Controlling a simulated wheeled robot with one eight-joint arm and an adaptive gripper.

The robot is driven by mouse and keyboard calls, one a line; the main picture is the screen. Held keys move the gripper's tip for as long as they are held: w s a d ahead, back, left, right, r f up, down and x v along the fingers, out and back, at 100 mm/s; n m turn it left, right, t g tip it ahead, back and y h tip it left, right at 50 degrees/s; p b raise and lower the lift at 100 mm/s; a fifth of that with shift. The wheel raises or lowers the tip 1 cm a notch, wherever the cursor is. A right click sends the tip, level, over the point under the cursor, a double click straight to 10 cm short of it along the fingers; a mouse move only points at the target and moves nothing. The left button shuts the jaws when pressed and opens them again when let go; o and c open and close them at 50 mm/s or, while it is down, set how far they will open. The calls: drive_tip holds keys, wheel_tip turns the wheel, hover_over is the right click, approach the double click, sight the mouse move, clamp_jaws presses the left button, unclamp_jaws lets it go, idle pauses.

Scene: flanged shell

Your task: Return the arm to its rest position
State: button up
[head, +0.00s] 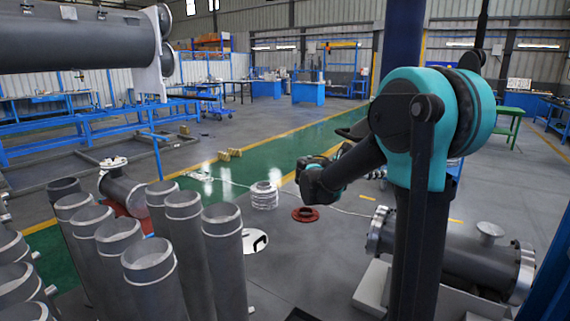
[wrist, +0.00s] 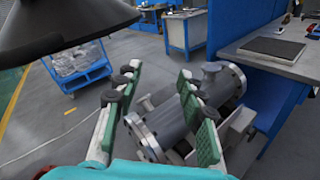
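My arm, dark with teal joints, rises at the right of the head view and bends down toward the middle. My gripper's two green-padded fingers (wrist: 157,78) show in the wrist view, spread apart with nothing held between them. In the head view the fingers cannot be made out clearly. A grey flanged shell (head: 450,258) lies on its side at the lower right, partly hidden behind my arm. It also shows in the wrist view (wrist: 185,118), beyond the fingers and apart from them as far as I can tell.
Several upright grey pipes (head: 183,235) crowd the lower left. A large horizontal cylinder (head: 75,42) is at upper left. A reddish ring (head: 305,214) and a coiled stack (head: 264,196) lie on the floor. A blue cart (wrist: 80,70) and a blue workbench (wrist: 275,55) stand beyond. The green walkway is largely clear.

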drive_tip(key=s+d+f+m+g+y, duration=0.2)
drive_tip(key=s+f+m+y, duration=0.5)
drive_tip(key=s+f, duration=0.75)
drive_tip(key=s+a+f+m+y, duration=0.9)
drive_tip(key=s+a+f, duration=0.3)
drive_tip(key=f, duration=0.2)
drive_tip(key=shift+s+a+f+m, duration=0.25)
drive_tip(key=shift+a+m, duration=0.05)
drive_tip(key=shift+m, duration=0.6)
drive_tip(key=shift+c, duration=0.5)
